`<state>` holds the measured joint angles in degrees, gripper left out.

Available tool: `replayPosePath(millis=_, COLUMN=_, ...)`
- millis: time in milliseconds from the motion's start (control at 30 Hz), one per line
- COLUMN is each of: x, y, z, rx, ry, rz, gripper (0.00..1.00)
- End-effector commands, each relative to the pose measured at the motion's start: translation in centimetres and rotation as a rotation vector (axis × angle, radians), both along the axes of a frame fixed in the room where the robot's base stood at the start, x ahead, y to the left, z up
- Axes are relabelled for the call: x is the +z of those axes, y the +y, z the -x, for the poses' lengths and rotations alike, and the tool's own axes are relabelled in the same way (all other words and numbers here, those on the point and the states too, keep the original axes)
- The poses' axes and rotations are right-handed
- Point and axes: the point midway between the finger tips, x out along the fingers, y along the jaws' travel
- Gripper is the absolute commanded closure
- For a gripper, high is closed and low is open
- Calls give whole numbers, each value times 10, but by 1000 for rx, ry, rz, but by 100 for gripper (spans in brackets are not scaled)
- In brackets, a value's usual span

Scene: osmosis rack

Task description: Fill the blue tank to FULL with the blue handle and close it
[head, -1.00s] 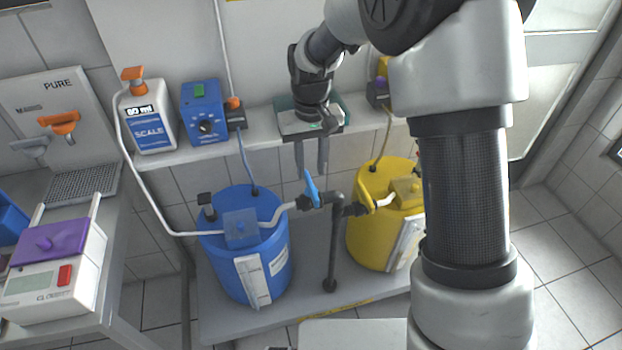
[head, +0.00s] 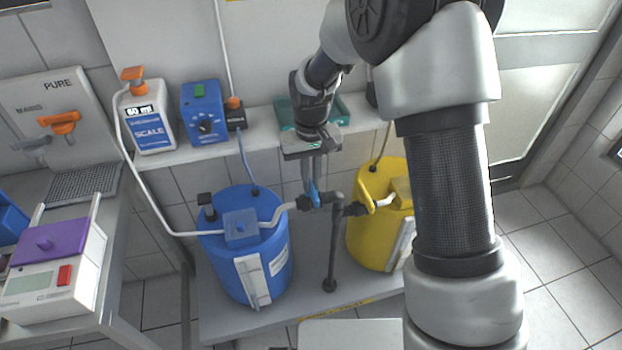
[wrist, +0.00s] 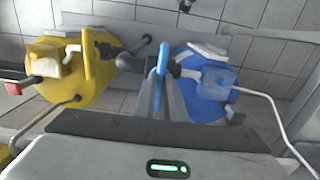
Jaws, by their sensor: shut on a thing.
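The blue tank (head: 248,268) stands on a low grey shelf, with a blue box on its lid and a white level strip on its front. It also shows in the wrist view (wrist: 202,98). The blue handle (head: 313,190) sits on the dark pipe valve to the right of the tank. In the wrist view the blue handle (wrist: 162,72) stands upright between my fingers. My gripper (head: 311,180) points down from above and is shut on the blue handle. The fingers partly hide the handle. The liquid level cannot be read.
A yellow tank (head: 375,240) with a yellow handle stands close on the right, joined by dark pipes (head: 333,245). Above, a wall shelf (head: 265,127) holds a scale bottle (head: 147,118), a blue pump box (head: 203,113) and a green tray (head: 290,115). A bench with instruments is at left.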

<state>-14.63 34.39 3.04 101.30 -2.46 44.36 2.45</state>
Motion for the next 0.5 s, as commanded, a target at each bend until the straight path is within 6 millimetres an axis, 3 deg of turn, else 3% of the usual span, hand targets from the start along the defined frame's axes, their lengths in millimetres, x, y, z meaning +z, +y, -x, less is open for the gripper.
replayPosePath(millis=267, x=0, y=0, z=0, rx=49, ry=0, rz=0, gripper=100)
replayPosePath(millis=500, x=0, y=-1, z=0, rx=199, ry=0, rz=-1, gripper=100)
